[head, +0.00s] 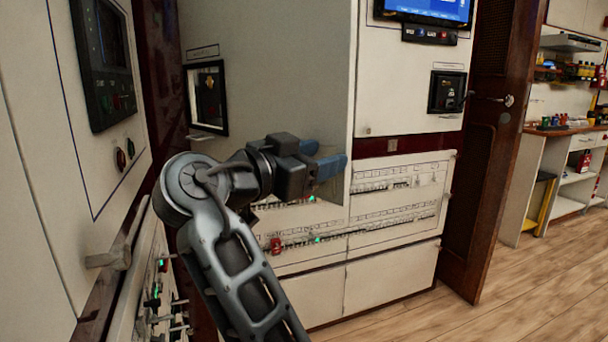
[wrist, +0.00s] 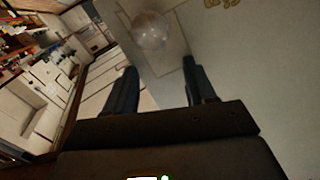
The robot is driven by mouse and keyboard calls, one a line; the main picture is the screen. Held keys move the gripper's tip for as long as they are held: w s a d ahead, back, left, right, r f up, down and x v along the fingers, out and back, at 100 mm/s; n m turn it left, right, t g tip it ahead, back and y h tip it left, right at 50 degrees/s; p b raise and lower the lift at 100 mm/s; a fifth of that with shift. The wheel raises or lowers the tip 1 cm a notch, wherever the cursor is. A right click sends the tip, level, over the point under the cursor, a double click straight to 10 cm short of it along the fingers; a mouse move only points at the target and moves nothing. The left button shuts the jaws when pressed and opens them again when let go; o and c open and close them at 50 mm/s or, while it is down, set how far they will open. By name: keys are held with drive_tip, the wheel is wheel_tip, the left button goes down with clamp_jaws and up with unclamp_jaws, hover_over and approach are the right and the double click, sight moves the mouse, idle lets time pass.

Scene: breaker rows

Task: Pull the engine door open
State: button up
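A large pale grey panel (head: 285,75), which looks like a cabinet door standing out from its row, fills the upper middle of the head view. No readable label confirms it as the engine door. It also shows in the wrist view (wrist: 255,60), with a round, shiny, see-through knob-like thing (wrist: 151,31) on it and part of some yellowish lettering. My gripper (head: 328,157) is at the panel's lower right edge. In the wrist view its two blue fingers (wrist: 160,78) are apart, with the panel's edge running between them. Contact cannot be made out.
Breaker rows (head: 390,205) lie below the panel. A cabinet with a black display (head: 103,50) is close on the left. A dark wooden door (head: 500,130) with a lever handle is at right. Wooden floor (head: 480,310) is free at lower right; shelves (head: 570,180) stand beyond.

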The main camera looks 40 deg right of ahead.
drive_tip(key=s+d+r+p, duration=0.1)
drive_tip(key=s+d+r, duration=0.4)
drive_tip(key=s+d, duration=0.1)
drive_tip(key=shift+d+r, duration=0.4)
drive_tip(key=shift+d, duration=0.2)
drive_tip(key=shift+s, duration=0.1)
